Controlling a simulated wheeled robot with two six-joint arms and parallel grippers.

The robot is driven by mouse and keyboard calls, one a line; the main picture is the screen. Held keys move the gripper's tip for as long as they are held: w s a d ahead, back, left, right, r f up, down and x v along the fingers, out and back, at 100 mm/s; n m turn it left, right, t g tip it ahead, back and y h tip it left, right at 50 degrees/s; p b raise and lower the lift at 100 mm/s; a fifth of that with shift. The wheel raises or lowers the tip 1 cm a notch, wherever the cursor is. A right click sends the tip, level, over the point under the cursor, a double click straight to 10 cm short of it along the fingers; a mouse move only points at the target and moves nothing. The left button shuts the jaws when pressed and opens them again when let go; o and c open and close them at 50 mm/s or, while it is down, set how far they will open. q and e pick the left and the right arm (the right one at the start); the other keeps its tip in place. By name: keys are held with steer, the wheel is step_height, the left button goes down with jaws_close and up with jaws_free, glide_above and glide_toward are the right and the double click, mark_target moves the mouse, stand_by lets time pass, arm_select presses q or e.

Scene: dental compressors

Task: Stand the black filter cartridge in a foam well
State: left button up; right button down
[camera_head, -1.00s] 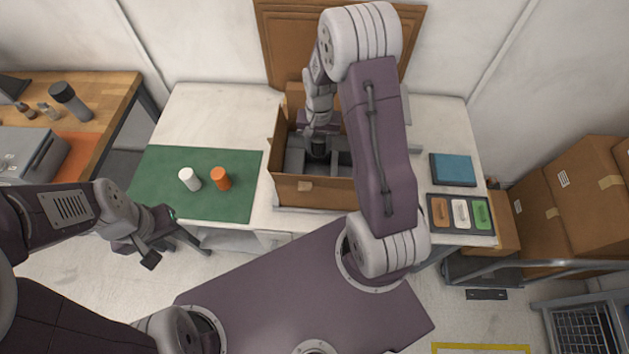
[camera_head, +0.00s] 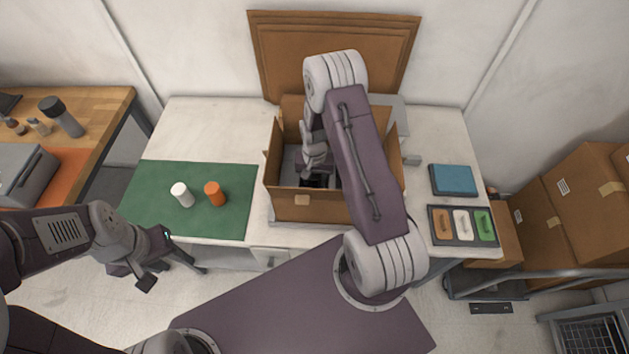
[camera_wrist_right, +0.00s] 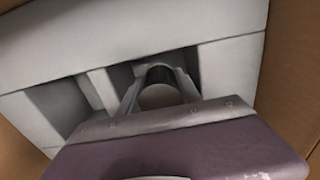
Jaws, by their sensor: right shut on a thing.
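The black filter cartridge (camera_wrist_right: 161,75) is between the fingers of my right gripper (camera_wrist_right: 160,92), which is shut on it. In the right wrist view its pale round end faces the camera and its dark side shows behind. It is at a dark well in the pale grey foam (camera_wrist_right: 228,66); how deep it sits I cannot tell. In the head view my right gripper (camera_head: 314,180) is down inside the open cardboard box (camera_head: 310,207), and the arm and front wall hide most of the foam. My left gripper (camera_head: 174,274) is open and empty in front of the table.
A white cylinder (camera_head: 182,195) and an orange cylinder (camera_head: 214,194) stand on the green mat (camera_head: 150,205) left of the box. A blue block (camera_head: 453,180) and a tray with coloured pieces (camera_head: 433,241) lie to its right. The box walls closely surround my right gripper.

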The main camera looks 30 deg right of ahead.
steer(key=shift+f, duration=0.35)
steer(key=shift+w, duration=0.1)
steer(key=shift+f, duration=0.1)
steer(key=shift+f, duration=0.15)
steer(key=c, duration=1.1)
jaws_free()
steer(key=shift+r, duration=0.65)
step_height(320, 180, up, 11)
steer(key=shift+r+b, duration=0.1)
steer(key=shift+b, duration=0.5)
